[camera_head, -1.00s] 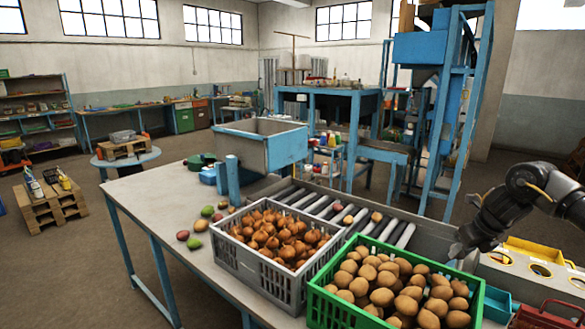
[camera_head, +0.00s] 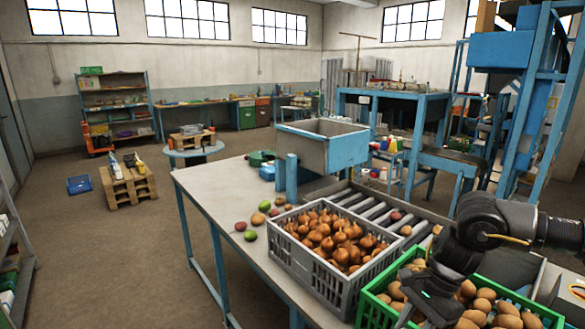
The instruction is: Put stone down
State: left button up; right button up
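My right gripper (camera_head: 428,297) comes in from the right and hangs low over the left part of the green crate (camera_head: 367,309). Its dark fingers point down in front of the brown potatoes (camera_head: 485,306). I cannot tell whether the fingers are apart or hold something. No stone can be told apart from the potatoes and other produce. My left gripper is out of view.
A grey crate of onions (camera_head: 300,259) stands left of the green crate. Behind are the roller conveyor (camera_head: 362,205) and a blue-grey bin (camera_head: 338,150). Several loose vegetables lie on the table (camera_head: 215,188), whose left part is largely clear.

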jog(key=s+a+f+n+g, duration=0.1)
jog(key=s+a+n, duration=0.2)
jog(key=s, duration=0.1)
notch_tip(320, 180, down, 10)
jog(key=b, duration=1)
jog(key=shift+d+r, duration=0.15)
jog(key=shift+d, duration=0.15)
